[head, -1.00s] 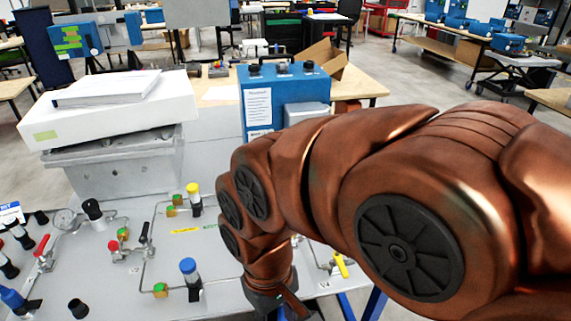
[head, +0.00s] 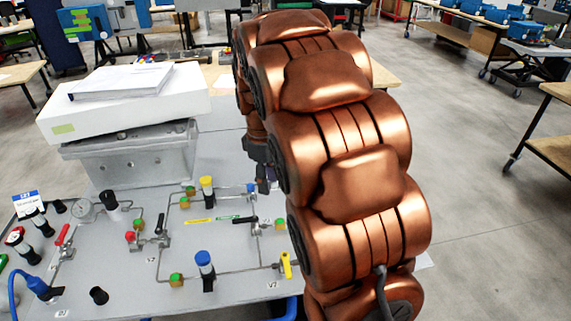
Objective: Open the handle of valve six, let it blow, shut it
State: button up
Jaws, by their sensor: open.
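The grey valve panel (head: 110,285) lies flat at lower left with several lever valves joined by thin pipes. A valve with a black lever (head: 245,219) sits at its right part, just below my gripper in the picture. Another black-lever valve (head: 160,226) is left of it, and a yellow-lever valve (head: 287,265) is at the right edge. The labels are too small for me to tell surely which is valve six. My gripper (head: 263,184) is open and empty, pointing down above the panel's back right part; my arm partly hides it.
A grey metal box (head: 130,160) bearing a white case stands behind. Open floor lies at right.

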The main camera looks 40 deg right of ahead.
jog(key=w+d+f+n+p, duration=0.1)
jog(key=w+d+n, duration=0.1)
jog(key=w+d, duration=0.2)
jog(key=w+d+f+n+p, duration=0.1)
jog(key=w+d+f+n, duration=0.1)
jog(key=w+d, duration=0.3)
jog(key=w+d+f+n, duration=0.2)
jog(key=w+d, duration=0.2)
jog(key=d, duration=0.2)
jog(key=shift+w+d+t+p, duration=0.15)
jog(key=shift+w+t+p, duration=0.1)
jog(key=shift+t+p, duration=0.15)
jog(key=shift+f+p, duration=1.3)
jog(key=shift+f, duration=2.5)
jog(key=shift+c, duration=0.3)
grip_shut()
